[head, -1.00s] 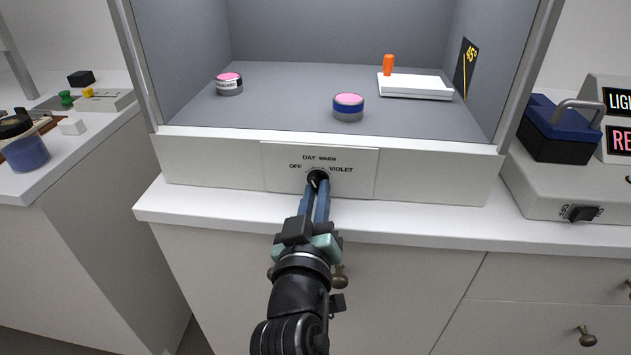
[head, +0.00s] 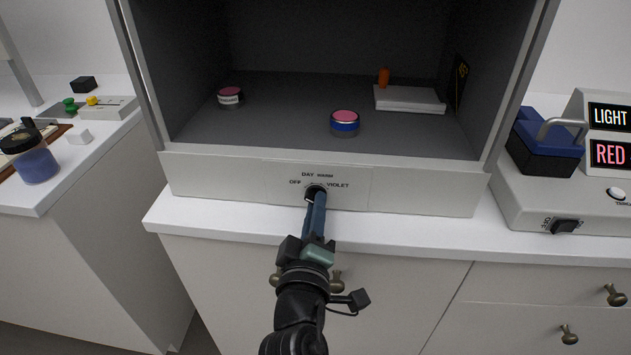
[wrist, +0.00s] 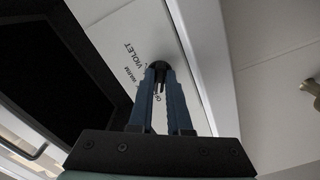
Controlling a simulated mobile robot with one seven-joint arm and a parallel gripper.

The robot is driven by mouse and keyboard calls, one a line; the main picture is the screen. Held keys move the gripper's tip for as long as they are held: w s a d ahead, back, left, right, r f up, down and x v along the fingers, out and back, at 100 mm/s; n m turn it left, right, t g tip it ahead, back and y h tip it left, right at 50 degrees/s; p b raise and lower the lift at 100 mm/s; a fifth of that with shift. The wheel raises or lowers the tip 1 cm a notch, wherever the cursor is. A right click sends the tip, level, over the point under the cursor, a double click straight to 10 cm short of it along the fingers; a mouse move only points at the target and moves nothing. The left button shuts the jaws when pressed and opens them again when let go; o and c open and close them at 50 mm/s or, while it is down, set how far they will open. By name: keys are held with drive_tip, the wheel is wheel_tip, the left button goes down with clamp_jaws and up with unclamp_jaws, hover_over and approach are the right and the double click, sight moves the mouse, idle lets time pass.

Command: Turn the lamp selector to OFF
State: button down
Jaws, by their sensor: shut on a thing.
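The lamp selector (head: 315,191) is a small dark knob on the front panel of the light booth (head: 220,178). The labels OFF, DAY, WARM and VIOLET are set around it, with OFF at the left. My gripper (head: 316,200) is shut on the knob, its blue fingers reaching up to the panel. In the wrist view the fingers (wrist: 160,72) close on the dark knob (wrist: 158,66). The fingers hide most of the knob, and its pointer cannot be made out. The booth's inside is dark.
Inside the booth stand a pink-topped jar (head: 229,96), a blue-banded jar (head: 345,121) and a white slab (head: 409,101) by an orange peg (head: 384,77). The counter edge (head: 390,237) runs under my gripper.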

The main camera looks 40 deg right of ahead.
drive_tip(key=shift+f, duration=0.1)
idle(0.3)
drive_tip(key=c, duration=0.9)
unclamp_jaws()
drive_tip(key=shift+o, duration=0.2)
drive_tip(key=b+v, duration=0.1)
drive_tip(key=v, duration=1.2)
drive_tip(key=shift+b, duration=0.35)
